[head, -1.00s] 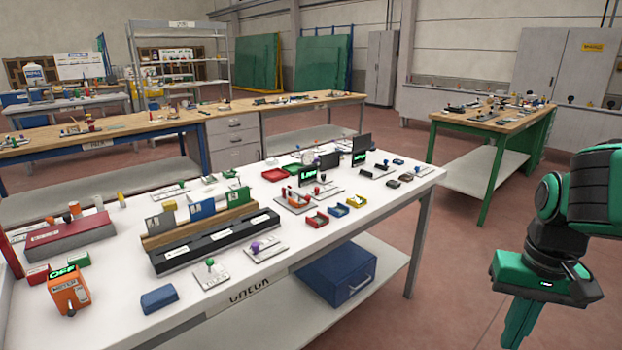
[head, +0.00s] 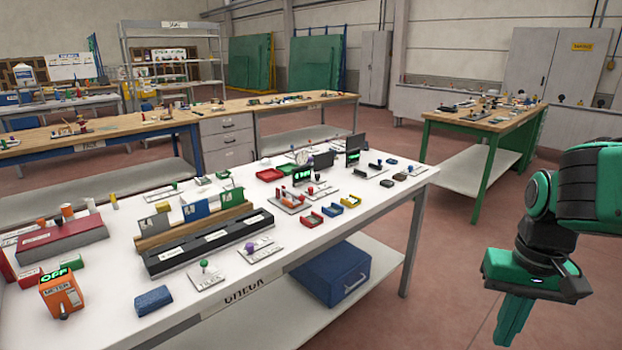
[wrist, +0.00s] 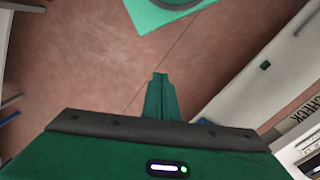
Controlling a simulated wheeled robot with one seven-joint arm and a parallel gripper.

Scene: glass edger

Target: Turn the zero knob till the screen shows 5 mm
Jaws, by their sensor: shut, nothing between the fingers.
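A small dark screen (head: 303,175) with green characters stands on the white bench labelled CHECK (head: 240,295), too small to read surely. A red knob (head: 310,189) is close to its foot. A second dark screen (head: 353,157) with a green readout stands farther right. I cannot tell which knob is the zero knob. My gripper (head: 512,325) is at the right of the head view, out over the floor and apart from the bench. Its green fingers are together and empty, and they also show in the wrist view (wrist: 160,95).
An orange meter (head: 62,292) reading OFF stands at the bench's near left. Green and purple knobs (head: 249,247) sit on plates near the front edge. A blue drawer box (head: 335,272) is on the lower shelf. Floor between this bench and the green-legged table (head: 480,115) is clear.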

